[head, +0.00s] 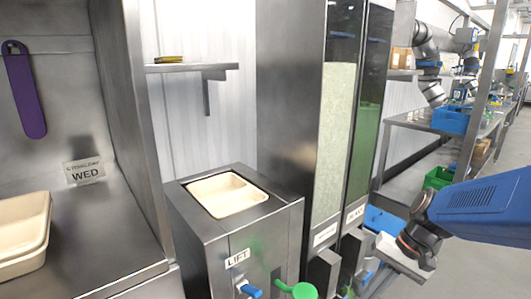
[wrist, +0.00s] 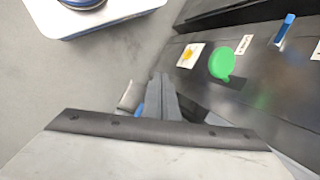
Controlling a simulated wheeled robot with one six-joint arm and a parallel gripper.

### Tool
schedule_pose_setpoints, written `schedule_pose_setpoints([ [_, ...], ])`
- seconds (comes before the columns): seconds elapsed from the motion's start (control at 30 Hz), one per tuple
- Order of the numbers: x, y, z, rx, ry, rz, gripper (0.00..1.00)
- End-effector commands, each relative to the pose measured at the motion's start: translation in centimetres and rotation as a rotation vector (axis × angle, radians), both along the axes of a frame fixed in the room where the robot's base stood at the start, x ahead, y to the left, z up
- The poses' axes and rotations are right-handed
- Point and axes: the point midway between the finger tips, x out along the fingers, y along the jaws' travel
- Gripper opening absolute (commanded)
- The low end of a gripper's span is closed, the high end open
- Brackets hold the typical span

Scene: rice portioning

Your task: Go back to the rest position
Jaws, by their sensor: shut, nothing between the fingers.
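My gripper (wrist: 161,78) shows in the wrist view as dark grey fingers close together at the middle, shut and empty. It points over open grey floor, left of the dark metal front of the machine. In the head view my blue arm reaches in from the right edge, and its dark wrist end hangs in front of the dispenser's lower right side. The fingertips cannot be made out clearly there.
A cream tray (head: 228,208) sits in the lift box (head: 253,238). A green knob (wrist: 221,64) and a blue lever (wrist: 285,29) stick out from the machine front. Rice dispenser columns (head: 334,140) stand behind. More cream trays (head: 22,253) lie on the left counter.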

Motion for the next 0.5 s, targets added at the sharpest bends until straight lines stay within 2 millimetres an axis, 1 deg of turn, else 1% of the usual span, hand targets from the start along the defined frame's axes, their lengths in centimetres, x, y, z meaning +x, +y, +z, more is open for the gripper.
schedule_pose_setpoints([
  [0.1,-1.7,0.0,1.0,-0.076,-0.068,0.06,0.0],
  [0.5,-6.4,-1.1,4.0,-0.322,-0.306,0.237,0.0],
])
